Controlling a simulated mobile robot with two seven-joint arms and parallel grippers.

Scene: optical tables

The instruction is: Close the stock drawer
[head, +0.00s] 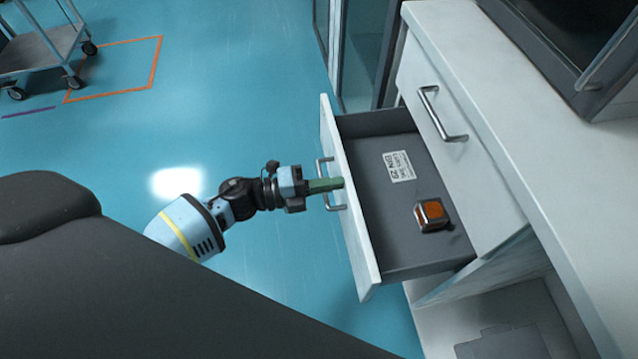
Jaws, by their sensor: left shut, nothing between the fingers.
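The stock drawer (388,235) stands pulled out from the white cabinet. Its front panel (352,215) is white, with a metal bar handle (322,166) on the outside. Inside the grey drawer lie a white printed label (398,166) and a small box with an orange top (432,214). My left gripper (338,184) is shut, with nothing between its green fingers. Its fingertips are at the outside of the drawer front, within the handle's span; I cannot tell whether they touch the panel. My right gripper is not in view.
A closed drawer with a handle (436,114) sits beside the open one under the white countertop (500,110). A dark appliance (570,50) stands on top. A cart (40,50) stands far left near an orange floor outline. The blue floor (230,100) between is clear.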

